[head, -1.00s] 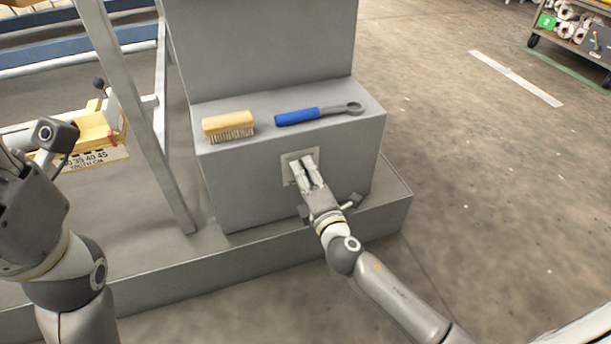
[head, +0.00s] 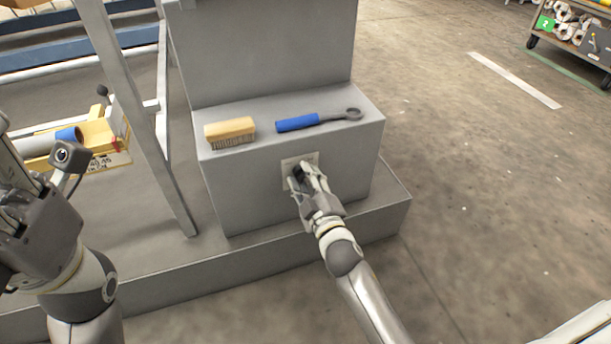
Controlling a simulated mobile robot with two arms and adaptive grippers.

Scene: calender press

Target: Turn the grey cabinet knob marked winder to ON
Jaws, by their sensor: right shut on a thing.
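The grey cabinet (head: 240,195) stands in the middle with a pale label plate (head: 287,183) on its front face. The plate's lettering is too small to read and partly covered. A dark knob (head: 297,171) shows at the plate between the fingers of my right gripper (head: 304,172). The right gripper is shut on the knob, its wrist rolled, and it hides much of the knob, so its pointing direction cannot be told. My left gripper (head: 12,170) is at the left edge, away from the cabinet; its fingers are partly cut off.
A wooden brush (head: 229,128) and a blue-handled wrench (head: 315,120) lie on the cabinet's ledge. A slanted grey frame post (head: 135,110) stands between my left arm and the cabinet. The floor to the right is clear up to a cart (head: 570,45).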

